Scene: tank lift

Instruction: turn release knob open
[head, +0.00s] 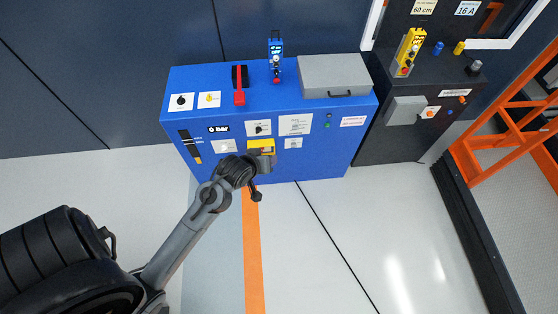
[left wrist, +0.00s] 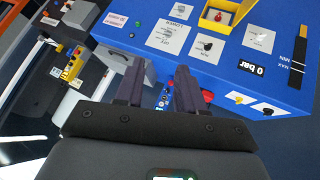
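The blue cabinet (head: 190,125) carries several controls, and I cannot read which is the release knob. On its top are a black knob (head: 181,101) and a yellow knob (head: 209,98) on white plates, and a red lever (head: 239,98). Another black knob (head: 260,129) is on a front plate; it also shows in the left wrist view (left wrist: 205,45). My left gripper (left wrist: 158,70) is open and empty, its two dark fingers apart. It is in front of the cabinet and touches no knob that I can see. My right gripper is not in view.
A yellow box (head: 259,144) with a red button (left wrist: 219,15) sits on the cabinet front. A grey lidded box (head: 335,76) and a blue device (head: 276,58) are on top. A dark cabinet (head: 390,145) and orange frame (head: 500,120) stand right. The floor in front is clear.

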